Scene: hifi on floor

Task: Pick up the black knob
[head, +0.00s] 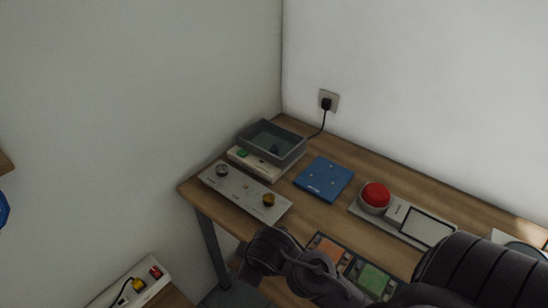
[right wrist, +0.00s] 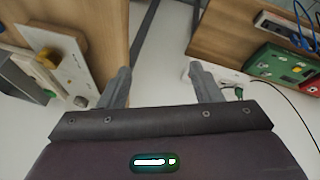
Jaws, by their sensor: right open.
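My right gripper (right wrist: 160,84) is open, with nothing between its fingers. In the right wrist view its fingers are over the tabletop's edge and the gap beside it. In the head view my dark right arm covers the table's front part. No black knob shows clearly. A small dark item (head: 274,149) lies inside the grey bin (head: 297,153) at the back left; I cannot tell whether it is the knob. A pale panel (head: 245,190) near the table's left edge carries a silver knob (head: 222,170) and a brass-yellow knob (head: 268,200). My left gripper is not in view.
On the wooden table (head: 312,212) are a blue plate (head: 325,179), a red button (head: 376,196) and a device with a pale screen (head: 427,229). Orange (head: 331,250) and green (head: 374,279) pads lie near my arm. A wall socket (head: 328,101) is behind.

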